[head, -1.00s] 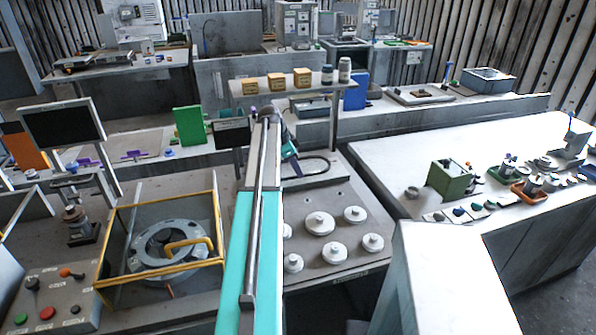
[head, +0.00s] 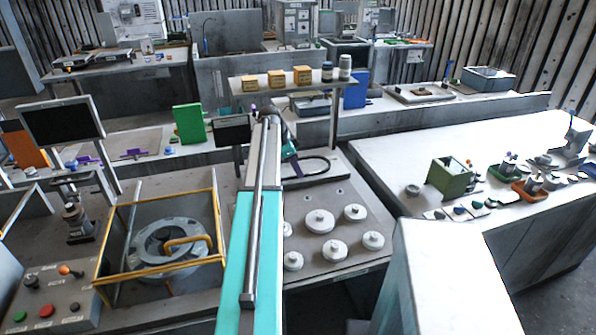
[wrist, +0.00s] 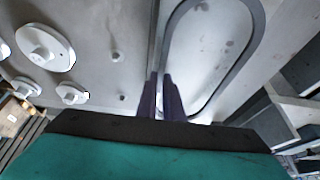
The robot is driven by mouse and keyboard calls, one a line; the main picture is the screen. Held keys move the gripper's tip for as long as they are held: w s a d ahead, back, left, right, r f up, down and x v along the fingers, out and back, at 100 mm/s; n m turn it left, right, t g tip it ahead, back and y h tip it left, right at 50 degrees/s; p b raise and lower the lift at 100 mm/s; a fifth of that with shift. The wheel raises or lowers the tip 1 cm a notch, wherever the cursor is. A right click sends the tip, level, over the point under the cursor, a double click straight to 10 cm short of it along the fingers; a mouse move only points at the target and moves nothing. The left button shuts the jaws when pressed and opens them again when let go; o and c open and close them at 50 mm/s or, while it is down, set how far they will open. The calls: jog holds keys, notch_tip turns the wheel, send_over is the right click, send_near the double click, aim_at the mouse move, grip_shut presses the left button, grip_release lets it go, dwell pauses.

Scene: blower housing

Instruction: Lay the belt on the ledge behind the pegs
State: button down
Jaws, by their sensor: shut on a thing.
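The belt, a thin dark loop, is at the back of the pulley board in the head view (head: 327,166). In the wrist view the belt (wrist: 246,54) spreads as a long oval over a pale surface, likely the ledge (wrist: 210,50). My gripper (wrist: 163,88) is shut on the near left side of the belt; in the head view it is partly hidden by my arm. Small pegs (wrist: 116,57) stand on the grey board, left of the gripper. I cannot tell whether the belt touches the ledge.
White round pulleys (head: 320,222) stand on the board (head: 340,258) in front of the belt. A raised shelf (head: 300,88) with yellow boxes and jars spans behind, on posts (head: 334,125). A yellow-framed housing (head: 165,245) stands left of my arm.

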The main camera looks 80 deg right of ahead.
jog(key=shift+f, duration=0.4)
dwell(0.4)
jog(key=c, duration=1.8)
grip_release()
jog(key=shift+r, duration=0.1)
jog(key=shift+r+p, duration=0.3)
jog(key=shift+r, duration=0.85)
jog(key=shift+r+p, duration=1.05)
jog(key=shift+r, duration=1.45)
